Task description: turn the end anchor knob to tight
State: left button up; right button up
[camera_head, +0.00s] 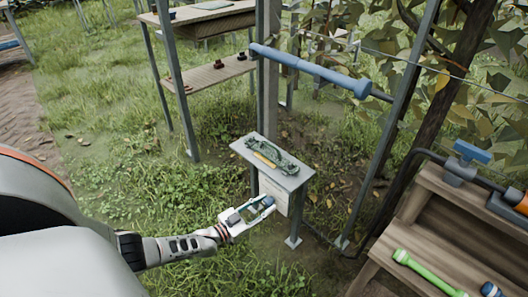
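I cannot single out the end anchor knob with certainty. A blue T-shaped handle (472,152) stands on a grey clamp at the right, on the wooden bench. A long blue tube (310,71) reaches right from the metal post. My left gripper (268,206) is low in the middle, in front of the small grey stand (305,174) and apart from the blue handle. Its fingers reach to the right, with a bluish part at the tip. I cannot tell whether they are closed on anything. My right gripper is out of view.
A green patterned object (267,153) lies on the stand. The slatted bench (440,215) holds a bright green tool (425,272). A shelf table (205,75) stands behind left. A slanted metal pole (400,100), wire and leaves fill the right. Open grass lies left of the stand.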

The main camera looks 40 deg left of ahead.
pick_arm(q)
jog(key=c, duration=0.4)
jog(key=shift+c, duration=0.2)
